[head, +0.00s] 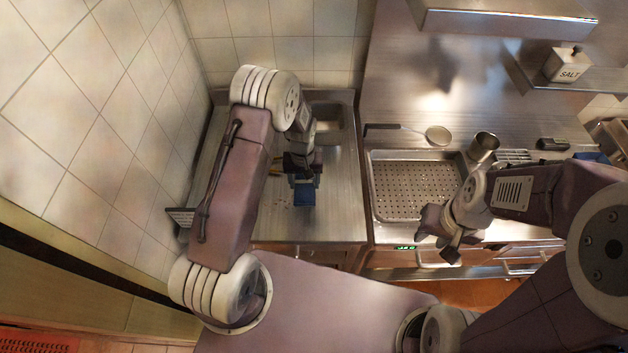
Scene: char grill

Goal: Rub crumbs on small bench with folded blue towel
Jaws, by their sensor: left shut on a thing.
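The small bench (338,205) is the steel counter at the left, with a sink at its back. Small crumbs (283,195) are scattered on it, left of the towel. My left gripper (302,178) is shut on the folded blue towel (304,194) over the middle of the bench, seen from above. I cannot tell whether the towel touches the surface. My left arm hides the bench's left part. My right gripper (438,232) hangs near the front edge of the right counter, with nothing visible in it. Its jaw opening is unclear.
A perforated steel tray (412,153) sits on the right counter. A ladle (437,135), a metal cup (482,147) and a slotted spatula (513,155) lie around it. A salt box (568,65) stands on a shelf. The bench right of the towel is clear.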

